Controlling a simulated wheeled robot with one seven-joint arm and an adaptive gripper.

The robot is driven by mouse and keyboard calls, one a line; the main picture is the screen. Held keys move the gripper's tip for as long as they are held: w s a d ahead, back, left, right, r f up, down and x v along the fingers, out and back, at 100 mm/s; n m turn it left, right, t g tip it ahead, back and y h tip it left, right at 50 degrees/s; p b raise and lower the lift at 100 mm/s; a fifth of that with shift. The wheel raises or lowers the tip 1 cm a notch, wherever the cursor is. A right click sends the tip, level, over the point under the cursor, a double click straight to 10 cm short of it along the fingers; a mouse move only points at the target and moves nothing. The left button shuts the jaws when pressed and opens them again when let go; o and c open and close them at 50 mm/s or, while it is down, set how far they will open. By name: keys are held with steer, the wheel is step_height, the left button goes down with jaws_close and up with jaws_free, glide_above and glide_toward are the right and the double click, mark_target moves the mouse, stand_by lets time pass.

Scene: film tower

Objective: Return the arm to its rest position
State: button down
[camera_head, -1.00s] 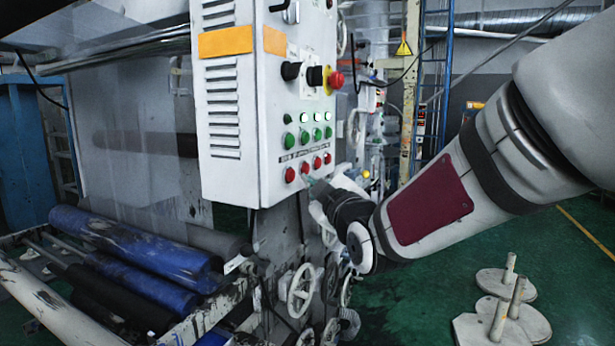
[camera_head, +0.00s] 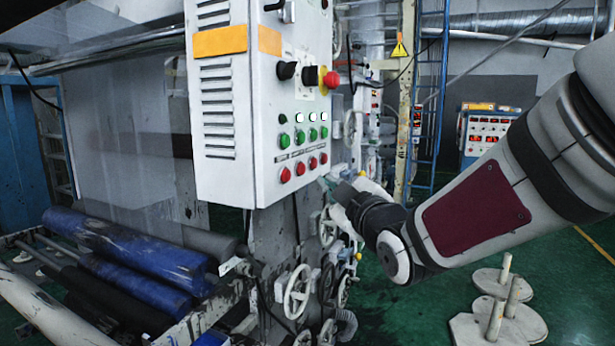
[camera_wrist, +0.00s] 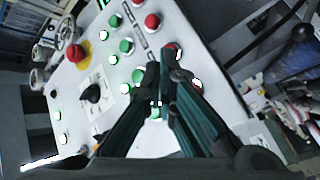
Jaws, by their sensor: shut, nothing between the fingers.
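My gripper (camera_head: 335,186) is at the right of the white control panel (camera_head: 225,180) in the head view, at about the height of its red button row, and apart from the panel face. Its fingers are partly hard to make out there. In the wrist view the two dark fingers (camera_wrist: 160,75) come together at their tips, with nothing between them. They overlap the panel's buttons in that view. My arm reaches in from the right edge of the head view.
The panel bears green buttons (camera_head: 299,137), red buttons (camera_head: 300,168) and a red emergency stop (camera_head: 331,80). Handwheels (camera_head: 297,291) and blue rollers (camera_head: 130,243) lie below. Stands (camera_head: 505,305) sit on the green floor at right. A control cabinet (camera_head: 487,133) stands behind.

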stand_by(0.3)
steer(key=s+d+f+m+g+h, duration=0.3)
steer(key=s+d+m, duration=0.1)
steer(key=s+d, duration=0.25)
steer(key=s+d+f+m+g+h, duration=0.2)
steer(key=s+d+m+h, duration=0.15)
steer(key=s+d, duration=0.35)
steer(key=s+d+f+m+g, duration=0.3)
steer(key=s, duration=0.6)
steer(key=s+d+f+m+g+h, duration=0.1)
steer(key=s+d+f+m+g, duration=0.2)
steer(key=s, duration=0.6)
steer(key=shift+s+d+f+m+g, duration=0.15)
steer(key=shift+s+f+m+g, duration=0.15)
steer(key=shift+f+m, duration=0.25)
steer(key=shift+w, duration=0.15)
